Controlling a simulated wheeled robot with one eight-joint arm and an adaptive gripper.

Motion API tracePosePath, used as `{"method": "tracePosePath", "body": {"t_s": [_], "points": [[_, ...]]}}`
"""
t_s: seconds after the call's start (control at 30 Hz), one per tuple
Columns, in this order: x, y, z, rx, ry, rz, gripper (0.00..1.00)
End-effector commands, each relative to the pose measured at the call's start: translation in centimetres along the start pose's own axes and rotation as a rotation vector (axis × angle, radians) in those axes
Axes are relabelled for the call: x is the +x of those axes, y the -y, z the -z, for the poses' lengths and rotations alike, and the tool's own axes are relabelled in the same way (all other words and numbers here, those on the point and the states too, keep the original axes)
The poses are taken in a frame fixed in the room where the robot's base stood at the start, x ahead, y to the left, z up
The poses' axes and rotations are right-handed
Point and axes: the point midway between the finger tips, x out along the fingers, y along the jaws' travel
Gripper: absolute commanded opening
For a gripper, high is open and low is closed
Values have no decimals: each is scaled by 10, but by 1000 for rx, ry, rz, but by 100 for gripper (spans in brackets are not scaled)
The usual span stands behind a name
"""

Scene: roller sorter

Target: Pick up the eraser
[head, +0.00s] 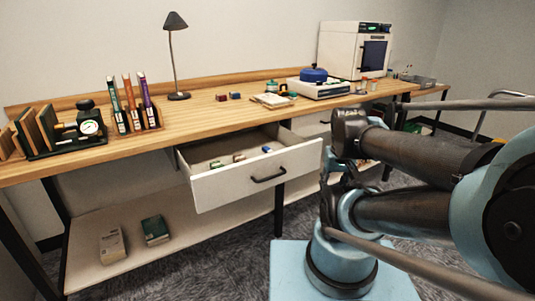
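I cannot tell for certain which thing is the eraser. Several small items lie inside the open drawer: a blue-and-white block (267,149), a small pale-and-dark item (239,157) and a greenish item (216,163). They are too small to identify. My folded arm fills the right side of the head view. My gripper (329,203) seems to be the dark end part hanging by the drawer's right side, apart from the small items. Its fingers blend with the arm links, so its opening is unclear.
The drawer (290,166) juts out below the wooden bench (190,114).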

Motion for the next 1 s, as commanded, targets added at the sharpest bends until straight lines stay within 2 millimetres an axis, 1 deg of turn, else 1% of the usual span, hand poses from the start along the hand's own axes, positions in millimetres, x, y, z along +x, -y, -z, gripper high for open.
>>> {"method": "tracePosePath", "body": {"t_s": [0.07, 0.13, 0.17, 0.27, 0.37, 0.5, 0.7, 0.87, 1.0], "points": [[0, 0, 0, 0, 0, 0, 43], [-8, 1, -5, -4, -10, 0, 43], [-10, 1, -4, -8, -10, 1, 43], [-20, 4, 8, -28, -3, 4, 43], [-36, 9, 28, -63, 9, 9, 43], [-57, 19, 61, -118, 27, 16, 43], [-82, 38, 109, -197, 54, 25, 43], [-97, 58, 148, -259, 75, 32, 43], [-106, 78, 183, -315, 93, 38, 43]]}}
